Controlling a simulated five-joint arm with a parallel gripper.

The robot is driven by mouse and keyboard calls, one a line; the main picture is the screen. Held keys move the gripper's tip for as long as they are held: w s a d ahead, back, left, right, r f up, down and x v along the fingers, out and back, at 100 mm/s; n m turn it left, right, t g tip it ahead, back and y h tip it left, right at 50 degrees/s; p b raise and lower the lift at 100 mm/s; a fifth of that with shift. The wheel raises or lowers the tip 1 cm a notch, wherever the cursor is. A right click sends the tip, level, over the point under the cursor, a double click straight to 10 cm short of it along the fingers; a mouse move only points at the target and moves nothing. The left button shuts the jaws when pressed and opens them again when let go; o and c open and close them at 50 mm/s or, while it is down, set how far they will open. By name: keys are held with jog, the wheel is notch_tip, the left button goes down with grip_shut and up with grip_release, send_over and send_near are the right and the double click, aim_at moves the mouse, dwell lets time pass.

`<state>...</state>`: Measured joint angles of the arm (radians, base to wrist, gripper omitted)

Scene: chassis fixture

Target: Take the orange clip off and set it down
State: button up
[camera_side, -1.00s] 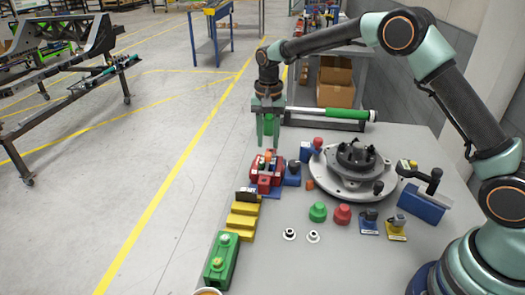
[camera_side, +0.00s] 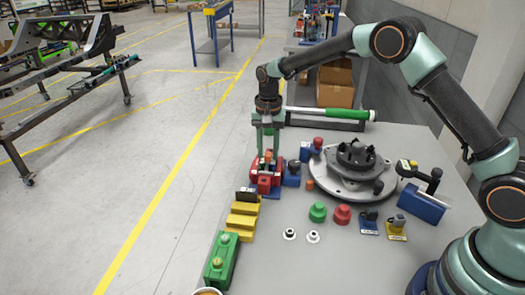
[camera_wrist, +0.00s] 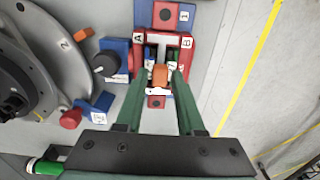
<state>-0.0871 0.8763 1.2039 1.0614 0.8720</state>
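The orange clip (camera_wrist: 160,76) sits in the red fixture (camera_wrist: 165,39), between its two side walls, which are marked A and B. The clip shows only as a small patch in the side view (camera_side: 267,155), partly behind the fingers. My gripper (camera_wrist: 158,80) has green fingers, spread apart, one on each side of the clip, with a visible gap to it. In the side view my gripper (camera_side: 267,146) points down over the red fixture (camera_side: 265,178). How far the fingertips reach down beside the clip is hard to tell.
A round grey turntable (camera_side: 340,185) stands right of the fixture, with a blue block and red knob (camera_side: 312,148) near it. Yellow steps (camera_side: 243,216) and a green block (camera_side: 221,262) lie in front. The table's front middle is mostly clear.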

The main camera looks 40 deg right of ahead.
aim_at(268, 154)
grip_shut()
jog(key=shift+r, duration=0.15)
jog(key=shift+r, duration=0.9)
jog(key=shift+r, duration=0.1)
jog(key=shift+r, duration=1.4)
